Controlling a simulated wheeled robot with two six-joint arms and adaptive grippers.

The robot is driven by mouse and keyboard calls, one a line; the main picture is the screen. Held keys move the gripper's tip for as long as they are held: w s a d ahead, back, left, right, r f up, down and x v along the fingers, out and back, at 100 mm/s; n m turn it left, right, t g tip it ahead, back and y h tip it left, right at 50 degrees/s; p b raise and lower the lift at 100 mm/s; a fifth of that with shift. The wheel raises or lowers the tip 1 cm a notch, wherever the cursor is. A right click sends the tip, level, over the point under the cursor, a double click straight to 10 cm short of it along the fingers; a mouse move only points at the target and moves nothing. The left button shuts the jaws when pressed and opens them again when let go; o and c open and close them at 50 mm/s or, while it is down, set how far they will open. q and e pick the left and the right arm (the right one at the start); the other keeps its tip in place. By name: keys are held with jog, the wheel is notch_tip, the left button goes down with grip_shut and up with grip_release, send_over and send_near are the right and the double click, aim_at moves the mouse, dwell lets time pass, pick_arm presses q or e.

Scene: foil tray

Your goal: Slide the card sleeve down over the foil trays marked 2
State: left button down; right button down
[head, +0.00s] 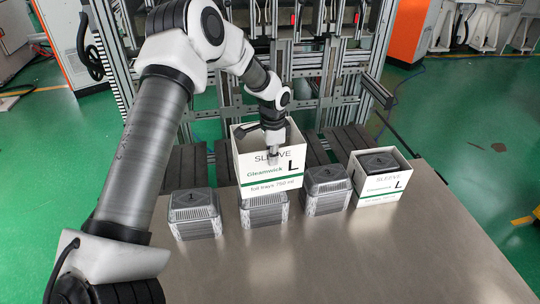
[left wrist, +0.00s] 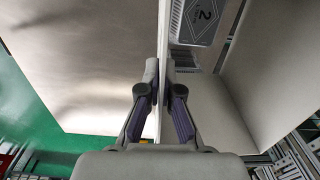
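The white card sleeve (head: 262,184), with a green band and "L", is held upright at the second stack of foil trays (head: 264,213). The sleeve hides the top of that stack; its lower sides show below the sleeve's bottom edge. In the left wrist view a dark lid marked 2 (left wrist: 200,20) shows inside the sleeve walls (left wrist: 240,60). My left gripper (head: 273,157) is shut on the sleeve's front wall, one finger on each side, as the left wrist view (left wrist: 165,75) also shows. My right gripper is in no view.
A foil tray stack marked 1 (head: 194,214) stands to the left. Another bare stack (head: 327,192) stands close on the right. Farther right a stack sits inside its own sleeve (head: 378,188). The front of the metal table (head: 330,260) is clear.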

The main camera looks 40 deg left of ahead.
aim_at(255, 177)
pick_arm(q)
notch_tip(255, 177, down, 22)
jog(key=a+b, duration=0.2)
jog(key=b, duration=1.4)
jog(key=shift+s+a+m, duration=0.15)
jog(key=shift+m, duration=0.15)
jog(key=shift+f, duration=0.3)
jog(key=c, duration=1.2)
grip_release()
jog(key=shift+c, duration=0.2)
notch_tip(255, 177, up, 12)
